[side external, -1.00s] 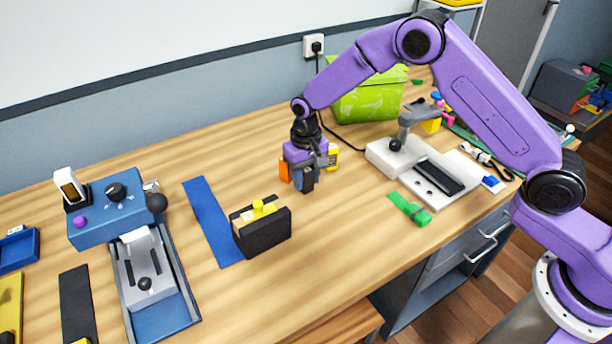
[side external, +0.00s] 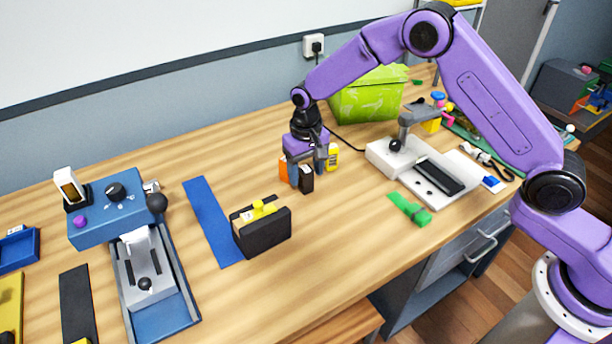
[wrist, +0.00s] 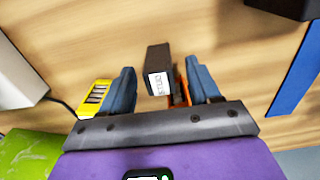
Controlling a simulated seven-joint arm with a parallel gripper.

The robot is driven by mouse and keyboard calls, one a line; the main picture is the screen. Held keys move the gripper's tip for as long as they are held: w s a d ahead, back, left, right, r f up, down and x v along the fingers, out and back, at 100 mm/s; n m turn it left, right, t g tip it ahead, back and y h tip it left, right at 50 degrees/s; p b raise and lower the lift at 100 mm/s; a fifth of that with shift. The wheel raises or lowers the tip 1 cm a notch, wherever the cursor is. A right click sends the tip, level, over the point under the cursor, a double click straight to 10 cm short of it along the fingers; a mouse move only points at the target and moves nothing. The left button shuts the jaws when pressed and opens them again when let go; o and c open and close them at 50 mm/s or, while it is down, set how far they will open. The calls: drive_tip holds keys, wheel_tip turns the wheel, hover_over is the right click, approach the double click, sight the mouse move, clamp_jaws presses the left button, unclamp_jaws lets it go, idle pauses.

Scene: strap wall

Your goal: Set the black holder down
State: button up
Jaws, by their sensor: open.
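A small black holder (side external: 306,181) stands upright on the wooden table below my gripper (side external: 307,170). In the wrist view the black holder (wrist: 158,59) has a white label with dark lettering, partly too small to read. My gripper (wrist: 160,80) is open, with its blue fingers on either side of the holder and gaps showing between. The holder reaches out past the fingertips in that view.
An orange item (side external: 284,171) and a yellow one (side external: 332,158) stand close by. A larger black box (side external: 264,238) with a yellow knob is nearer the front, beside a blue strip (side external: 212,222). A green bin (side external: 368,102) and grey-white device (side external: 390,157) lie behind and right.

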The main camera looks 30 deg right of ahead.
sight(306, 169)
wheel_tip(306, 169, up, 10)
drive_tip(key=shift+f, duration=0.1)
drive_tip(key=shift+s, duration=0.1)
drive_tip(key=s+d+r+n, duration=0.2)
drive_tip(key=s+r+n, duration=0.1)
drive_tip(key=s, duration=0.6)
drive_tip(key=s+d+r+n, duration=0.1)
drive_tip(key=s+r+n, duration=0.2)
drive_tip(key=s, duration=0.6)
drive_tip(key=s+d+n, duration=0.3)
drive_tip(key=s+d, duration=0.3)
drive_tip(key=s, duration=0.3)
drive_tip(key=s+d+n, duration=0.3)
drive_tip(key=s+d, duration=0.2)
drive_tip(key=s, duration=0.5)
drive_tip(key=shift+s+d+f+n, duration=0.25)
drive_tip(key=shift+d+f+n, duration=0.05)
drive_tip(key=shift+d+f, duration=0.05)
